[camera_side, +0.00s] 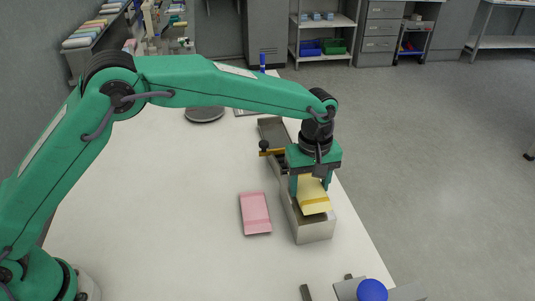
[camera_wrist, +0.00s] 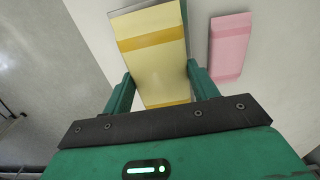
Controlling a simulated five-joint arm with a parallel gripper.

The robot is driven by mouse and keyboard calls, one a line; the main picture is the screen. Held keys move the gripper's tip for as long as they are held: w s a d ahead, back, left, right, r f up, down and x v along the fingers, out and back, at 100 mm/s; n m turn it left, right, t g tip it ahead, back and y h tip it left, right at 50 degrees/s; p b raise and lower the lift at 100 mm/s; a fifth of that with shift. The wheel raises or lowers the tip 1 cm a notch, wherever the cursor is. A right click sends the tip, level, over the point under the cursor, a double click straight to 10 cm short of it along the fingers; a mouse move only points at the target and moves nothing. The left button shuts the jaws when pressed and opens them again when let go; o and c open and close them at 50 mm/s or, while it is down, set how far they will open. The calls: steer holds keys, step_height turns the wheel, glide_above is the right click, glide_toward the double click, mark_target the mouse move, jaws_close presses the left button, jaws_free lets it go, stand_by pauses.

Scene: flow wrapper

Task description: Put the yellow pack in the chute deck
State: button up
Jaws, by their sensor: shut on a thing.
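The yellow pack (camera_side: 314,197) is a flat pale-yellow block with darker yellow bands. My gripper (camera_side: 309,188) is shut on it and points down. The pack also shows between the two fingers in the wrist view (camera_wrist: 155,55). It is over the near end of the chute deck (camera_side: 314,229), a long grey metal trough at the right side of the table. The pack looks tilted in the side view. I cannot tell whether it touches the deck. In the wrist view, a strip of the deck (camera_wrist: 130,8) shows past the pack's far end; the pack hides most of it.
A pink pack (camera_side: 255,213) lies flat on the white table (camera_side: 150,220), left of the deck. A brass-coloured bar with a black knob (camera_side: 264,146) stands at the deck's left side. A blue ball-shaped knob (camera_side: 372,290) is at the front right. The table's left part is clear.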

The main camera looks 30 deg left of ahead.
steer(key=shift+f, duration=0.7)
stand_by(0.6)
steer(key=o, duration=1)
steer(key=o, duration=0.4)
steer(key=shift+c, duration=0.2)
steer(key=shift+r, duration=0.15)
steer(key=shift+r, duration=3.9)
